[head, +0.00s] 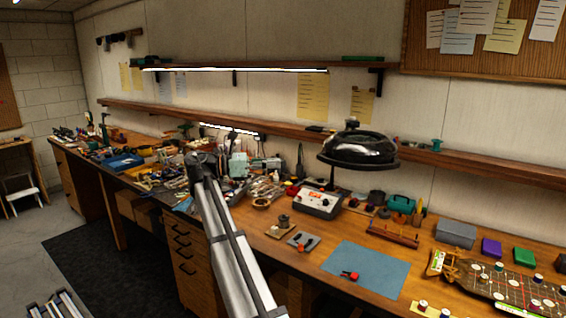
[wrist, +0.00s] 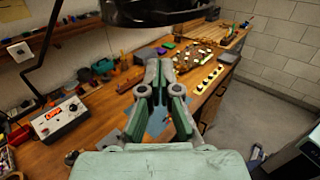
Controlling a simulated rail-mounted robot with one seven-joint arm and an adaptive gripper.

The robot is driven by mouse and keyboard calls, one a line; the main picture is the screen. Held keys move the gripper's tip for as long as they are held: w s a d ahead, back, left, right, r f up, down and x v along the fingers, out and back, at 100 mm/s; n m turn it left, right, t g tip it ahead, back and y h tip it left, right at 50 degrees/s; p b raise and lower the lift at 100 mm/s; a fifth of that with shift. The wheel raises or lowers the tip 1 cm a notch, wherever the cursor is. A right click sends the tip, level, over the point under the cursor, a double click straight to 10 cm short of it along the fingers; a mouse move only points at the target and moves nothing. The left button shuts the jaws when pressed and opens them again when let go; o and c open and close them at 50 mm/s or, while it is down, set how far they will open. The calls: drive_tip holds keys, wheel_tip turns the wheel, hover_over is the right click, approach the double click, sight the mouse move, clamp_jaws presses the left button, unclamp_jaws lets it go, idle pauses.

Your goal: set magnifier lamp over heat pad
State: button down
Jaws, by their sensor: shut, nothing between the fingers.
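The magnifier lamp (head: 357,148) has a glossy black round head on a thin dark arm. It hangs above the bench, behind the blue-grey mat and to its upper left in the head view. Its head (wrist: 150,12) also shows at the top edge of the wrist view, cut off. The flat blue-grey mat (head: 368,275), possibly the heat pad, lies on the bench and is partly hidden by my fingers in the wrist view. My gripper (wrist: 160,68) is shut and empty, below the lamp head in the picture and apart from it.
A white control box (head: 318,201) stands near the lamp's post. A red-handled tool (head: 350,276) lies on the mat. Grey, purple and green boxes (head: 492,248) and a long board with parts (head: 505,288) are to the right. The bench's left part is cluttered; a shelf (head: 300,130) runs behind.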

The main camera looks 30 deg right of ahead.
drive_tip(key=p+x, duration=0.4)
drive_tip(key=x, duration=0.9)
drive_tip(key=shift+d, duration=0.2)
drive_tip(key=shift+w, duration=0.1)
